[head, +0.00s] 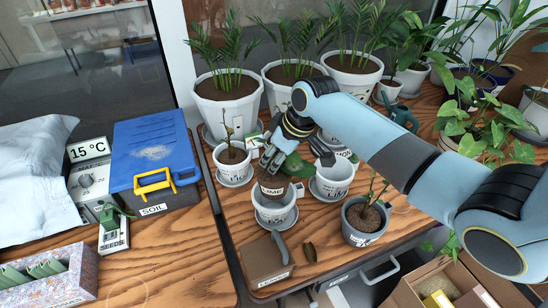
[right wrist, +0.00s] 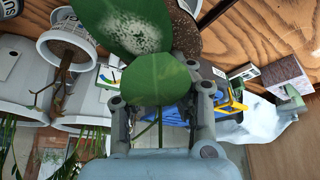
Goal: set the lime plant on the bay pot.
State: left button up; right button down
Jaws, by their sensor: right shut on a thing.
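My right gripper (head: 275,158) is shut on the lime plant (head: 271,184), a brown root ball with a white LIME tag and broad green leaves. It holds the plant directly over a white pot (head: 276,217) on a saucer; whether the root ball touches the pot is unclear. That pot's label is too small to read, so I cannot confirm it is the bay pot. In the right wrist view, the green leaves (right wrist: 158,82) stand before the open palm, one with a white patch, and the dark root ball (right wrist: 185,30) shows behind. My left gripper is out of view.
Potted seedlings stand at left (head: 232,158) and right (head: 364,216). Potted palms (head: 228,102) line the back. A blue soil bin (head: 153,150) stands left.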

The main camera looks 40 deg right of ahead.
jog(key=shift+f, duration=0.1)
dwell(0.5)
jog(key=shift+f+b, duration=3.25)
jog(key=shift+f, duration=1.85)
jog(key=c, duration=1.1)
grip_release()
jog(key=o, duration=0.5)
jog(key=shift+c, duration=0.2)
